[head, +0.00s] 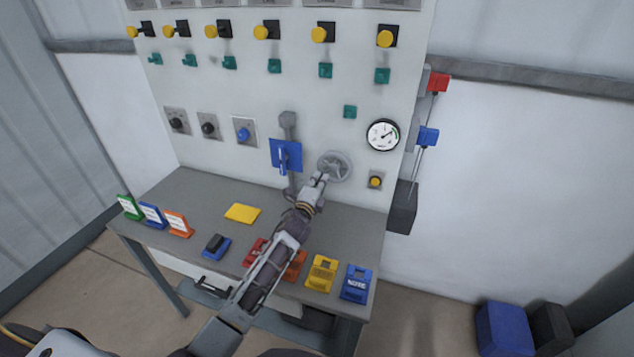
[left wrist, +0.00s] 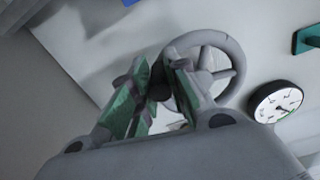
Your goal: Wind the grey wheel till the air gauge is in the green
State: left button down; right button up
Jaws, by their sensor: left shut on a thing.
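The grey wheel (head: 334,166) is mounted on the white panel, right of a blue valve plate. My left gripper (head: 321,180) is at its lower left rim. In the left wrist view the wheel (left wrist: 218,60) shows behind the fingers, and the left gripper (left wrist: 158,90) is shut at its near edge, on what looks like the wheel's handle, mostly hidden by the fingers. The air gauge (head: 382,134) is a round white dial with a green arc at its right; it also shows in the left wrist view (left wrist: 277,102). The exact needle reading is too small to tell. My right gripper is not in view.
A blue plate with a lever (head: 285,155) is left of the wheel, and a yellow button (head: 376,181) is right of it. The grey table (head: 190,205) below carries a yellow card (head: 242,213), coloured tags and several padlock-like blocks.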

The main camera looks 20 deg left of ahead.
pick_arm(q)
jog(key=n, duration=0.1)
jog(key=d+f+n, duration=0.1)
jog(key=shift+f+n+b, duration=0.1)
jog(key=shift+n+b, duration=0.25)
jog(key=shift+n, duration=0.05)
jog(key=d+n, duration=0.1)
jog(key=n, duration=0.1)
jog(key=d+n, duration=0.1)
jog(key=n, duration=0.1)
jog(key=d+n, duration=0.1)
jog(key=n, duration=0.1)
jog(key=shift+s+f+n, duration=0.1)
jog(key=shift+f+n, duration=0.2)
jog(key=shift+f, duration=0.1)
jog(key=c, duration=1.5)
grip_release()
jog(key=shift+o, duration=0.8)
jog(key=s, duration=1.2)
jog(key=shift+a, duration=0.2)
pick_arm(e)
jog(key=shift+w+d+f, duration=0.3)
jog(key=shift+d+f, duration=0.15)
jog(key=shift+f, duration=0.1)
